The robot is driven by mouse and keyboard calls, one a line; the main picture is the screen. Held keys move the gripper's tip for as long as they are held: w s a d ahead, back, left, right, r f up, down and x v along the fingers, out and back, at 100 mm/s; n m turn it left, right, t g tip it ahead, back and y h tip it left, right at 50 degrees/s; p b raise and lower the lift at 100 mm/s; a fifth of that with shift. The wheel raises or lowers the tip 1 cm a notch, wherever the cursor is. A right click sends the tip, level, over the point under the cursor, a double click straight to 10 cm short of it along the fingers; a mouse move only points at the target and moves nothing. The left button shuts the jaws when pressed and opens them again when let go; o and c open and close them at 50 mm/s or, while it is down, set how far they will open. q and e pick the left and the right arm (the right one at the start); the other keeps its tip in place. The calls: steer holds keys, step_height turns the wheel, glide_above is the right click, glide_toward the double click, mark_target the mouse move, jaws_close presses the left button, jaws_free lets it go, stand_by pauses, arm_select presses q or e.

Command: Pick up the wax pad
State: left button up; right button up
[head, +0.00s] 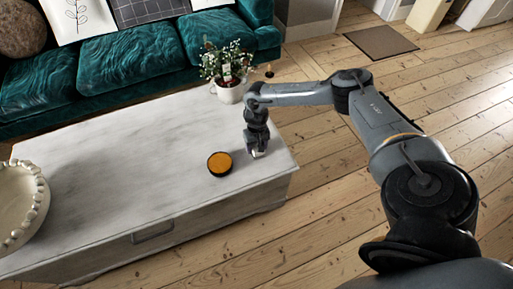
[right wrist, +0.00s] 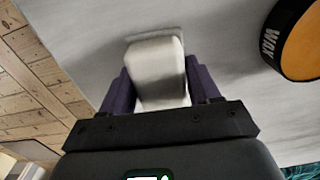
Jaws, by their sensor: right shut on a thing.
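The wax pad (right wrist: 158,68), a pale off-white piece with a blocky grip and a wider flat end, is between the purple fingers of my right gripper (right wrist: 160,85). The gripper is shut on it. In the head view my right gripper (head: 257,151) points down over the right end of the white table, and only a small pale bit of the pad shows below it. The flat end is at or just above the tabletop; I cannot tell whether it touches. My left gripper is not in view.
A round orange tin with a black rim (head: 219,163), marked WAX (right wrist: 297,40), lies left of my right gripper on the white table (head: 120,185). A potted plant (head: 229,92) stands behind, a beaded bowl (head: 22,205) at far left. The table's middle is clear.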

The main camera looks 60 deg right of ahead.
steer(key=shift+c, duration=0.9)
steer(key=shift+r+p, duration=0.35)
steer(key=shift+r, duration=0.15)
step_height(320, 180, up, 4)
steer(key=p, duration=0.2)
steer(key=shift+f+p, duration=0.1)
steer(key=shift+p, duration=0.3)
steer(key=s+d+r+p, duration=0.4)
steer(key=s+d+r, duration=0.2)
steer(key=d, duration=0.3)
steer(key=shift+s+d+r, duration=0.15)
steer(key=shift+s+d, duration=0.1)
steer(key=shift+s, duration=0.15)
